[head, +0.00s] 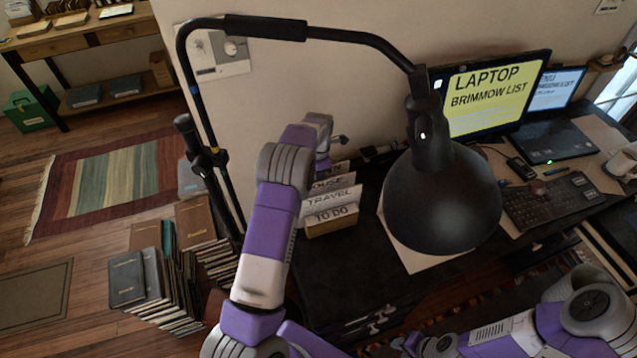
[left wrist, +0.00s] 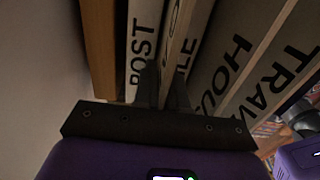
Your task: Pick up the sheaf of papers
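My left arm reaches over the dark desk to the labelled upright dividers (head: 332,205). My left gripper (head: 338,141) is at their far end, its fingers mostly hidden in the head view. In the left wrist view, my left gripper's two dark fingers (left wrist: 163,88) point down among the dividers, either side of a thin upright pale sheet or board (left wrist: 180,25) beside the one marked POST (left wrist: 142,45). I cannot tell whether they press on it. No sheaf of papers can be clearly picked out. My right arm is at the lower right; its fingers are out of view.
A large dark lamp head (head: 440,200) hangs over the desk, right of the dividers, with flat white paper (head: 425,258) under it. A monitor (head: 490,95), laptop (head: 548,140) and keyboard (head: 550,205) stand to the right. Stacked books (head: 150,275) lie on the floor at left.

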